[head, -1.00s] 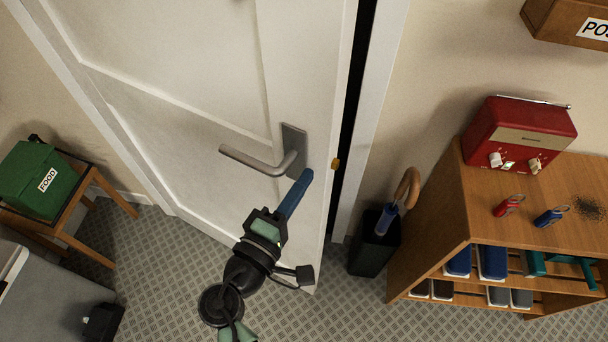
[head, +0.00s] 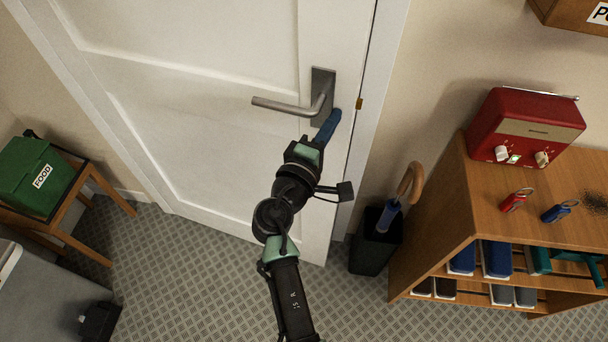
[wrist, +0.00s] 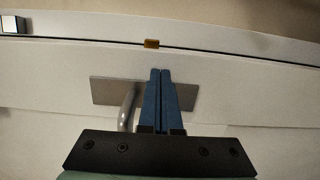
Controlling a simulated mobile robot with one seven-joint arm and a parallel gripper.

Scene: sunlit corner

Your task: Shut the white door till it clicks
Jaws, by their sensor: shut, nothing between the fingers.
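The white door (head: 215,130) stands in its frame, its free edge close to the right-hand jamb (head: 382,100). Only a thin dark line shows between them. In the wrist view the door (wrist: 50,75) also shows a narrow dark line along its edge. A grey lever handle (head: 290,107) sits on a metal plate (head: 322,82) near that edge, and the lever looks level. A small brass latch piece (head: 359,104) shows at the edge. My gripper (head: 335,115) is shut and empty, its blue fingertips (wrist: 160,75) at the door face beside the plate; contact looks likely but is not certain.
To the right stand a black umbrella bin (head: 376,245) and a wooden shelf (head: 440,215) with a red radio (head: 525,128), keys and shoes. At left, a green box (head: 35,175) sits on a small table. The floor before the door is clear.

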